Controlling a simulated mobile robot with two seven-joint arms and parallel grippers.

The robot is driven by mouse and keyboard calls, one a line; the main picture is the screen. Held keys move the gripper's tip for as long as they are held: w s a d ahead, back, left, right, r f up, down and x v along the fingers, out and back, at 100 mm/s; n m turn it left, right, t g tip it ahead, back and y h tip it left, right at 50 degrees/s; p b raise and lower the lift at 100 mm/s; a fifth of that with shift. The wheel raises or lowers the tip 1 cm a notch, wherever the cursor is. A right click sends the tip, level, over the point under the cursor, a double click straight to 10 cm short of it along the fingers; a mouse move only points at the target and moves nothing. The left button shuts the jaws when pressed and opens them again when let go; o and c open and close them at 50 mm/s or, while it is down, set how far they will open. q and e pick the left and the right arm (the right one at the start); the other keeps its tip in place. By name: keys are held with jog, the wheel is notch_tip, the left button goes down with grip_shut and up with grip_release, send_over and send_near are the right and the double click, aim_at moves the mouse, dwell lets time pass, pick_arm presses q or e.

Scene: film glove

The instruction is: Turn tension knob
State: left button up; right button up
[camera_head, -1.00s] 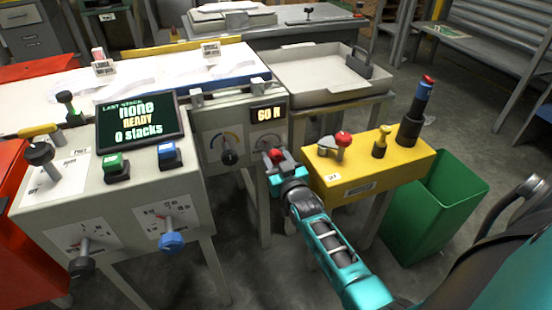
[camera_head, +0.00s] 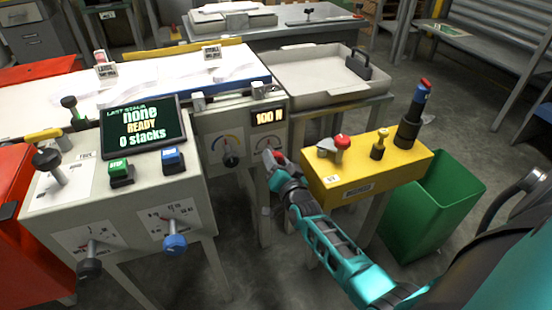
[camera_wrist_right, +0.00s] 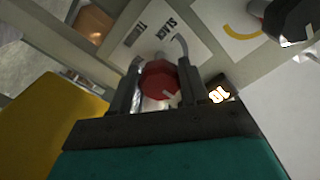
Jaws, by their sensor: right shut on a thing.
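The red tension knob (camera_wrist_right: 160,82) sits on a pale panel, between the two dark fingers of my right gripper (camera_wrist_right: 160,92). In the head view my right gripper (camera_head: 272,158) is at the right dial of the grey panel and mostly covers the knob. The gripper is shut on the knob. A label reading "SLACK" and part of an arc show beside it in the wrist view. The display (camera_head: 268,116) above the dial reads "100 N". My left gripper is not in view.
A black knob (camera_head: 231,160) sits on the dial just left. A yellow box (camera_head: 370,178) with several controls stands close at right, beside my right arm. A green bin (camera_head: 430,205) is further right. The console screen (camera_head: 140,129) reads "READY" and "0 stacks".

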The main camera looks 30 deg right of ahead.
jog(key=m, duration=0.3)
jog(key=shift+m, duration=0.4)
jog(key=m, duration=0.3)
jog(key=shift+m+b, duration=0.45)
jog(key=shift+m, duration=1.05)
jog(key=o, duration=1.1)
jog(key=shift+c, duration=0.2)
